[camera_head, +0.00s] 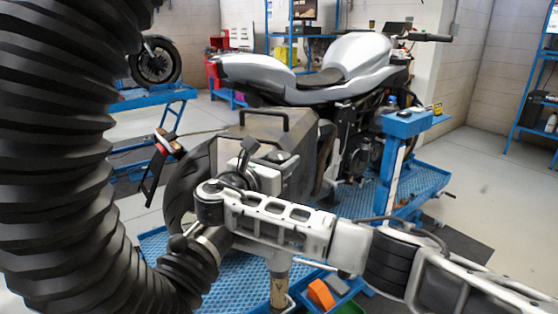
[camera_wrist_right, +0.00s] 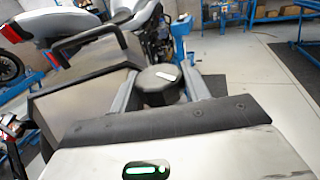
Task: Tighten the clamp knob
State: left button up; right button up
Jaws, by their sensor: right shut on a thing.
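The dark, rounded clamp knob (camera_wrist_right: 160,86) shows in the right wrist view, with a small pale mark on its top. It sits beside a grey metal box (camera_wrist_right: 85,85) with a black handle. My right gripper (camera_wrist_right: 158,92) has one finger on each side of the knob and is shut on it. In the head view my right arm comes in from the right and my right gripper (camera_head: 268,162) is at the near side of the box (camera_head: 272,128). The hand and wrist partly hide this area. My left gripper is not seen.
A thick black ribbed hose (camera_head: 50,170) fills the left and curves towards the box. A silver motorcycle (camera_head: 345,62) stands behind on a blue lift (camera_head: 425,178). A blue post (camera_head: 405,122) stands right of the box. An orange item (camera_head: 320,294) lies low in front.

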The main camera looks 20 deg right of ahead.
jog(key=shift+r, duration=0.2)
jog(key=o, duration=1)
jog(key=shift+d, duration=0.1)
jog(key=shift+c, duration=0.2)
jog(key=shift+f, duration=0.1)
jog(key=shift+a, duration=0.2)
jog(key=b+v, duration=0.1)
jog(key=v, duration=1.4)
jog(key=shift+a, duration=0.3)
jog(key=shift+s, duration=0.15)
